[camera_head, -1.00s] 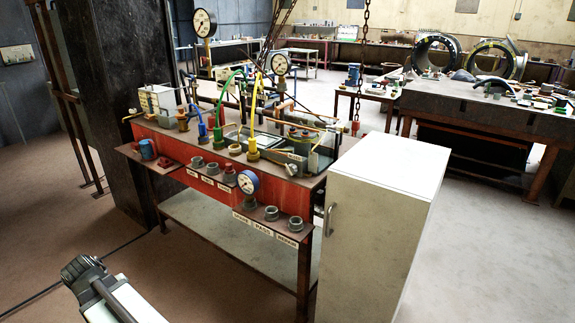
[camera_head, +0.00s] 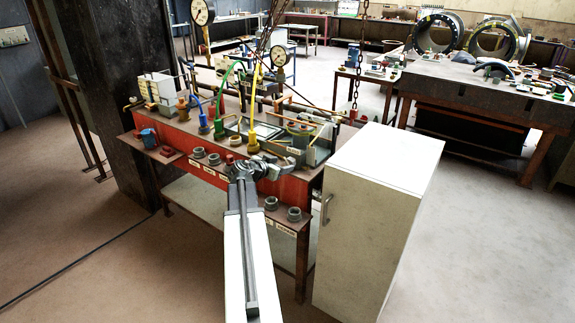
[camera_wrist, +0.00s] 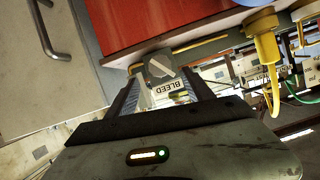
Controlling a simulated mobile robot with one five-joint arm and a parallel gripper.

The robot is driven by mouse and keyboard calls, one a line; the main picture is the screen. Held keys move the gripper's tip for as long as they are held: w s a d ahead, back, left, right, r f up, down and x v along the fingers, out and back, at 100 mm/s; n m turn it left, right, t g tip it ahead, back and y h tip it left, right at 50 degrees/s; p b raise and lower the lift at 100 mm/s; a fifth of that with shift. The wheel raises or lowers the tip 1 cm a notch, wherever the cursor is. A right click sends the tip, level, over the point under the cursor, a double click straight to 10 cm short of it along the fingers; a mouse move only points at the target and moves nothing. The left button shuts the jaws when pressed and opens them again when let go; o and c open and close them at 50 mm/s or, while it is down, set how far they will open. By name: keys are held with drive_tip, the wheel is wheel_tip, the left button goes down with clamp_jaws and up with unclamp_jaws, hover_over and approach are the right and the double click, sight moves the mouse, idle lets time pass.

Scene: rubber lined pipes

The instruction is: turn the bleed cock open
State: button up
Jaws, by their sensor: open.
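The bleed cock (camera_wrist: 161,68) shows in the wrist view as a round grey body with a pale bar set diagonally across its face. A white "BLEED" label (camera_wrist: 169,87) sits beside it, upside down. My gripper (camera_wrist: 160,80) is open, its two fingers apart to the left and right of the label, with the cock at the far end of the gap. I cannot tell whether either finger touches it. In the head view my gripper (camera_head: 285,164) is over the front right part of the red bench (camera_head: 180,140); I cannot make out the cock clearly there.
A white cabinet (camera_head: 370,220) stands close at the bench's right end. Colored hose fittings, including a yellow one (camera_head: 253,140), rise behind my gripper. Grey sockets (camera_head: 293,214) line the front shelf. A gauge (camera_head: 277,55) stands on the bench.

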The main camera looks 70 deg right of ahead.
sight(287, 163)
drive_tip(key=b+x, duration=0.1)
drive_tip(key=x, duration=0.5)
drive_tip(key=shift+f+b, duration=0.1)
drive_tip(key=shift+b, duration=0.3)
drive_tip(key=shift+a, duration=0.15)
clamp_jaws()
drive_tip(key=shift+w+n, duration=0.1)
drive_tip(key=shift+n, duration=0.2)
drive_tip(key=n+g, duration=0.2)
drive_tip(key=n, duration=0.1)
drive_tip(key=shift+w+f+g+y+b, duration=0.1)
drive_tip(key=shift+w+g+y+b, duration=0.2)
drive_tip(key=shift+b, duration=0.1)
drive_tip(key=shift+n+g+b, duration=1.05)
drive_tip(key=shift+n+g, duration=0.05)
drive_tip(key=shift+n, duration=0.7)
